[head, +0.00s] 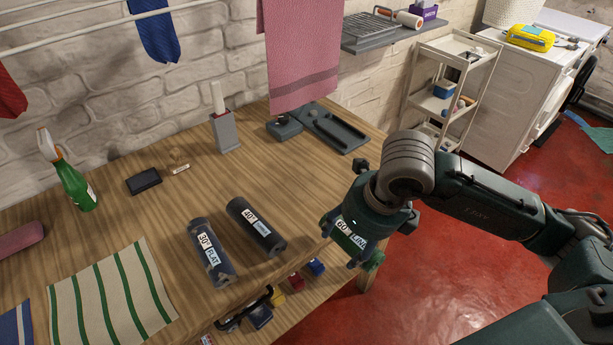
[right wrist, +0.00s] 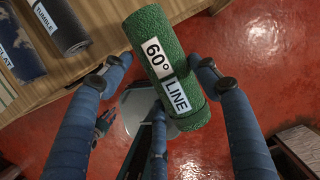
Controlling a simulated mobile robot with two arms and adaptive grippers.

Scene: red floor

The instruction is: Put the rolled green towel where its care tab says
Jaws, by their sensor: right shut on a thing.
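The rolled green towel (right wrist: 165,75) is in my right gripper (right wrist: 165,75), with its tab reading "60° LINE" facing the wrist camera. In the head view the green towel (head: 342,238) is mostly hidden by my right gripper (head: 352,230), off the front right edge of the wooden table (head: 180,270) above the red floor. My left gripper is in neither view. Pale drying rails (head: 90,30) run along the wall at upper left, with a blue cloth (head: 157,35), a red cloth (head: 8,95) and a pink towel (head: 300,55) hanging there.
A dark blue roll marked "30° FLAT" (head: 210,262) and a dark grey roll marked "40° TUMBLE" (head: 257,232) lie on the table. A green spray bottle (head: 76,188), striped cloth (head: 110,295) and grey stand (head: 225,132) are there too. A white trolley (head: 450,85) and white machine (head: 515,90) stand at right.

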